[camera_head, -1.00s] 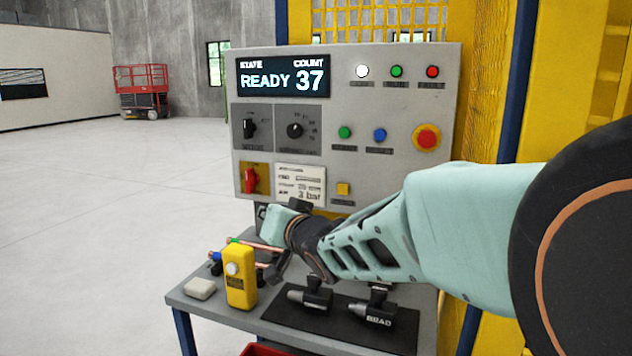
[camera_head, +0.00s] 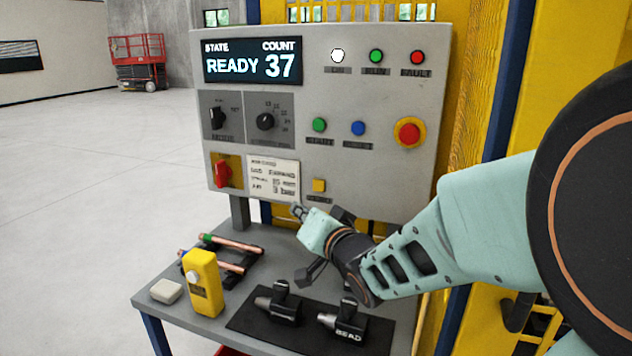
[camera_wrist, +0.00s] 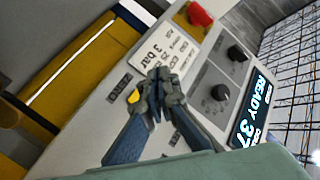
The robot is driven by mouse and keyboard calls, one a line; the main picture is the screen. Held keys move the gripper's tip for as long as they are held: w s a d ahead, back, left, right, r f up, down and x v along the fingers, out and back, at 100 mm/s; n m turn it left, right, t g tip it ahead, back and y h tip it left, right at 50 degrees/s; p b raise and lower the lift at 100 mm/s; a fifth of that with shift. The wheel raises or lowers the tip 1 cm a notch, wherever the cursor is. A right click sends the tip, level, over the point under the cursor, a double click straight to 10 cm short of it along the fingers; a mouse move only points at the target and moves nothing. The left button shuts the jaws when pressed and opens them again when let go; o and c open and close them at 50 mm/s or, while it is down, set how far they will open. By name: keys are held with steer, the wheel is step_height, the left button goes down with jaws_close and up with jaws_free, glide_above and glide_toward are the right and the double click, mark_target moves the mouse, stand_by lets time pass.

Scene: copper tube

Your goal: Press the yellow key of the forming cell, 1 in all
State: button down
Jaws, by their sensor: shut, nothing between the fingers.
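The forming cell's grey panel (camera_head: 420,75) reads READY and 37 on its display. My gripper (camera_head: 297,210) is shut and empty, just below and left of the yellow key in the head view. In the wrist view my closed fingertips (camera_wrist: 157,78) point at the panel, and part of the yellow key (camera_wrist: 134,96) shows beside them. A gap between fingertips and panel cannot be judged.
The panel also carries a red selector (camera_head: 223,172), a green button (camera_head: 319,124), a blue button (camera_head: 358,128) and a red stop button (camera_head: 408,132). Below, the table holds a yellow device (camera_head: 203,283), copper tubes (camera_head: 232,244) and black tools (camera_head: 343,322).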

stand_by(0.4)
steer(key=shift+w+d+p, duration=0.35)
steer(key=shift+w+d, duration=0.2)
steer(key=shift+w, duration=0.8)
steer(key=shift+w+d+p, duration=0.3)
steer(key=shift+w+d, duration=0.25)
steer(key=shift+w, duration=0.8)
steer(key=shift+w+d+p, duration=0.35)
steer(key=shift+w+d, duration=0.2)
steer(key=shift+w, duration=0.8)
steer(key=shift+w+d, duration=0.15)
steer(key=shift+w, duration=0.25)
steer(key=shift+w+d, duration=0.15)
steer(key=shift+w, duration=0.2)
steer(key=shift+s, duration=0.1)
steer(key=shift+s+a, duration=0.3)
steer(key=shift+s, duration=0.35)
steer(key=shift+s, duration=0.1)
steer(key=shift+s+a+b, duration=0.2)
steer(key=shift+s+a, duration=0.1)
steer(key=shift+s, duration=0.45)
steer(key=shift+s+a+b, duration=0.25)
steer(key=shift+s+a, duration=0.1)
steer(key=shift+s, duration=0.4)
steer(key=shift+s+a+b, duration=0.2)
steer(key=shift+s+a, duration=0.1)
steer(key=shift+s, duration=0.45)
